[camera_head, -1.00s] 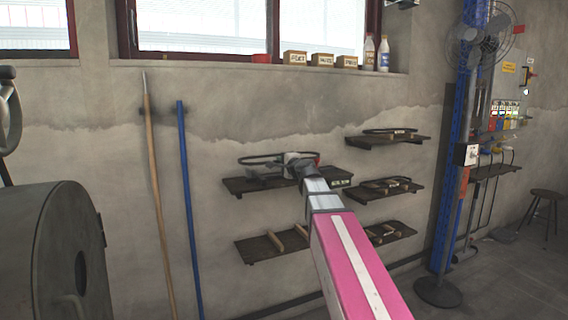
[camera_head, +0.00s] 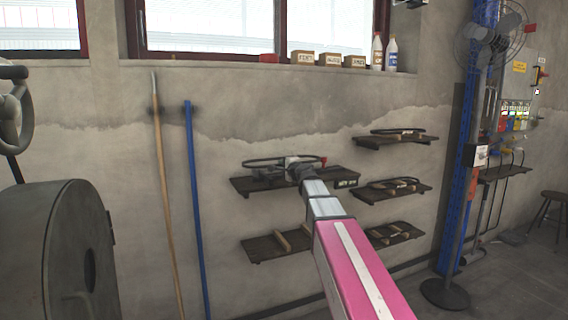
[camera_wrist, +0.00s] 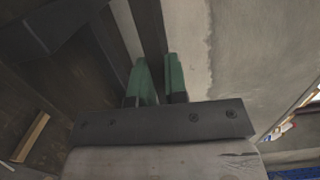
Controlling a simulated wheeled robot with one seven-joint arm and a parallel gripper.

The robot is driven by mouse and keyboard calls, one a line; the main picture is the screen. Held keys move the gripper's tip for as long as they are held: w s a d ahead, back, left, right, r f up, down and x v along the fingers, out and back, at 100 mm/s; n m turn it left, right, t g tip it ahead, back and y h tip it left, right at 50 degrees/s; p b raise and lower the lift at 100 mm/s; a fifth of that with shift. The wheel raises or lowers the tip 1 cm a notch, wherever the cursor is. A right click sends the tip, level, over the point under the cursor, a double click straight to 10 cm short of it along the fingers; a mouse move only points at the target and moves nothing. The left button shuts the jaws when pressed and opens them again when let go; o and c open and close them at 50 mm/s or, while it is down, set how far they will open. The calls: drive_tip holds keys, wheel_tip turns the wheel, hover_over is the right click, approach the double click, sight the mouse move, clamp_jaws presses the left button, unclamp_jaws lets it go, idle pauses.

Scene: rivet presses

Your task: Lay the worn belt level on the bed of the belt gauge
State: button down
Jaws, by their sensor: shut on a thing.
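My gripper (camera_head: 297,166) is at the upper left shelf, its fingers closed on a dark belt (camera_head: 262,160). The belt shows as a thin, flat-looking black loop reaching left of the gripper over the shelf. In the wrist view the green fingertips (camera_wrist: 158,82) pinch a dark band (camera_wrist: 150,28) that runs up out of the picture. The shelf (camera_head: 250,187) carries dark parts beneath the belt and a small green-marked panel (camera_head: 346,183) at its front right. I cannot tell which part is the gauge bed, or whether the belt touches it.
More dark shelves hang nearby: one at upper right (camera_head: 396,143) with a belt, one at middle right (camera_head: 392,191) with a belt, and lower ones with wooden strips (camera_head: 283,241). A wooden pole (camera_head: 163,180) and a blue pole (camera_head: 193,200) lean on the wall. A dark drum-like machine (camera_head: 60,250) stands left.

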sight(284, 182)
drive_tip(key=shift+f, duration=1.95)
drive_tip(key=c, duration=1.1)
unclamp_jaws()
drive_tip(key=v, duration=1)
drive_tip(key=shift+s+d, duration=0.15)
drive_tip(key=shift+s, duration=0.25)
